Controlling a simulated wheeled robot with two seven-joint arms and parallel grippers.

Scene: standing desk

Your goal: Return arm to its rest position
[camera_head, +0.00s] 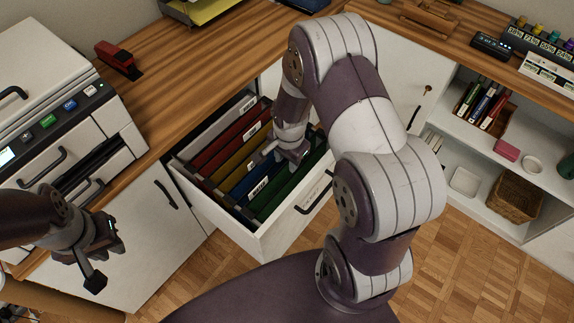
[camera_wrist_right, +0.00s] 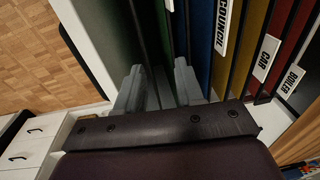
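My right arm (camera_head: 372,120) reaches over the open file drawer (camera_head: 262,245). My right gripper (camera_head: 287,152) points down among the hanging folders, over the blue folder (camera_head: 262,178) and green folder (camera_head: 287,190). In the right wrist view its two fingers (camera_wrist_right: 160,88) stand apart, with a gap between them and the green folder (camera_wrist_right: 110,35) and a dark divider close by. I see nothing clearly held. My left gripper (camera_head: 97,262) hangs at the left, in front of the white cabinet and clear of the drawer. Its fingers are too dark to tell their opening.
A printer (camera_head: 58,90) stands on the wooden desk (camera_head: 190,75) at left, near a red stapler (camera_head: 119,60). The drawer's sides and front surround my right gripper. Open shelves (camera_head: 500,150) with books and a basket (camera_head: 514,195) are at right. Bare floor (camera_head: 470,270) lies at lower right.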

